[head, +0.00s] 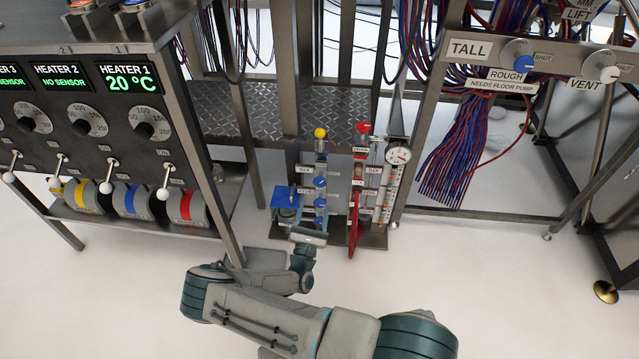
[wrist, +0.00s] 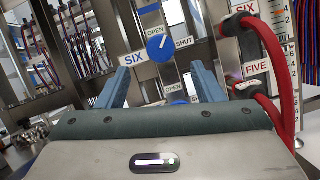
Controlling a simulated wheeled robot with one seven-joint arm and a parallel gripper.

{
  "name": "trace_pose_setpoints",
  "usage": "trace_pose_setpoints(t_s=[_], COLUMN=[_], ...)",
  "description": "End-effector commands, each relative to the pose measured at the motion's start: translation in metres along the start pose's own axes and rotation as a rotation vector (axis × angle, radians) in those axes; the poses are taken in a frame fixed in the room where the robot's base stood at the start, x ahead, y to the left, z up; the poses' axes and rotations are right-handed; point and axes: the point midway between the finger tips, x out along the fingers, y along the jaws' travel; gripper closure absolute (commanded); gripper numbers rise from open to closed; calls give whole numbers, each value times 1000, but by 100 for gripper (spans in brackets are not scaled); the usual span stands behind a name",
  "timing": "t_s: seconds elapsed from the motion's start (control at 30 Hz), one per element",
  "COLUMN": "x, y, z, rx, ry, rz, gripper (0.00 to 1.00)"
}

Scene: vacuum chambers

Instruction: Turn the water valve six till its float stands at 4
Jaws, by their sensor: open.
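Water valve six is a blue round knob (wrist: 160,46) with a small white mark, in the upper middle of the wrist view. OPEN is printed above it, SHUT to its right, and a SIX label (wrist: 133,60) is at its lower left. In the head view its knob (head: 320,182) is on the small floor-standing water panel. My gripper (wrist: 160,70) is open, its two blue-grey fingers apart and empty, below and short of the knob. In the head view my gripper (head: 309,233) is low in front of the panel.
Red hoses (wrist: 268,45) run down on the right near SIX and FIVE labels. Another blue knob (wrist: 180,101) is partly hidden below. Pale floor in front is clear.

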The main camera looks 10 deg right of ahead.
Motion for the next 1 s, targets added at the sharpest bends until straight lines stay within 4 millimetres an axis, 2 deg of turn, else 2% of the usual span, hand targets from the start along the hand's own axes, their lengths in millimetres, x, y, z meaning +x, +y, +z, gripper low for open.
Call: trace_pose_setpoints(t_s=[0.3, 0.5, 0.67, 0.9, 0.93, 1.0], x=[67, 93, 102, 103, 103, 103], y=[-2, -1, -1, -1, -1, -1], z=[-2, -2, -1, 0, 0, 0], rx=[0, 1, 0, 0, 0, 0], ry=[-2, -1, 1, 1, 1, 1], rz=[-4, -3, -2, -3, -3, -3], gripper=[39, 39, 39, 39, 42, 61])
